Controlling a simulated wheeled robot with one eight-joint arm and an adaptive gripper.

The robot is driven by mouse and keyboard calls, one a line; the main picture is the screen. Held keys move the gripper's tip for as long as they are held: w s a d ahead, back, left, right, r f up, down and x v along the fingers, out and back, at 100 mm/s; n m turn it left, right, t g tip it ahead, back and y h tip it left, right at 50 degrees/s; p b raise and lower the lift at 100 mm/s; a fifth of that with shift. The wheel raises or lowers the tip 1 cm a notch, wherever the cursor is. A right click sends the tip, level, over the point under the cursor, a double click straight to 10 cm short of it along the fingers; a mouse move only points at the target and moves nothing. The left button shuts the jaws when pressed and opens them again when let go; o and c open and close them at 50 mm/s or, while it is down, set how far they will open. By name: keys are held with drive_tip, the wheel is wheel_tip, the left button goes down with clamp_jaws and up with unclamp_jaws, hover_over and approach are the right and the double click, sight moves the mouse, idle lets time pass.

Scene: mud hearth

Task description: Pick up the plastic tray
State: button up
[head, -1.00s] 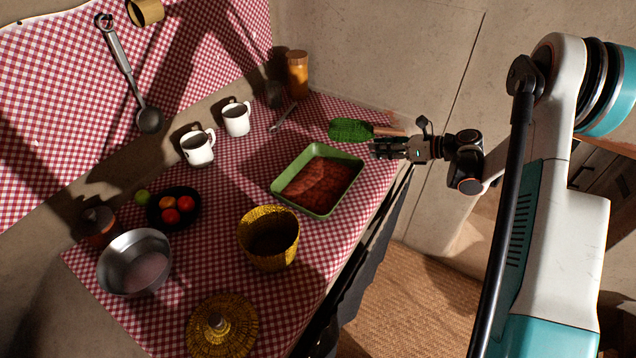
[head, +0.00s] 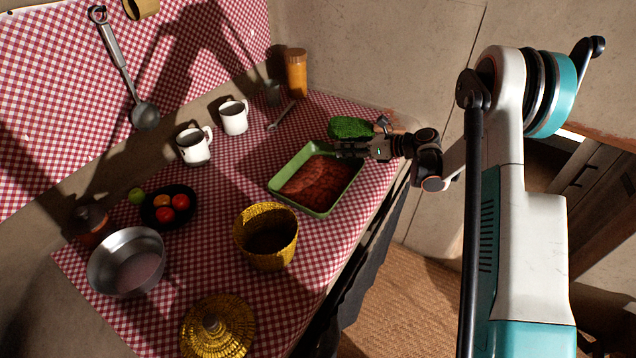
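The plastic tray (head: 277,187) is a green, shallow rectangular tray lying on the checked cloth right of the middle of the counter. Its inside looks reddish brown. My gripper (head: 340,149) reaches in from the right, with its dark fingers at the tray's far right corner and overlapping the rim in the picture. I cannot tell whether the fingers touch the rim or hover above it. The gap between them is too small and dark to make out.
A green brush-like thing (head: 350,127) lies just behind my gripper. A yellow woven basket (head: 266,237) stands close to the tray's front left. Two white mugs (head: 195,146) (head: 233,117), an orange jar (head: 296,73), a dark fruit plate (head: 160,222) and a metal bowl (head: 126,263) stand farther left or back.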

drive_tip(key=x, duration=0.2)
drive_tip(key=shift+w+a+f, duration=0.15)
drive_tip(key=shift+a+f, duration=0.05)
drive_tip(key=shift+a, duration=0.05)
drive_tip(key=shift+r, duration=0.1)
drive_tip(key=shift+c, duration=0.3)
clamp_jaws()
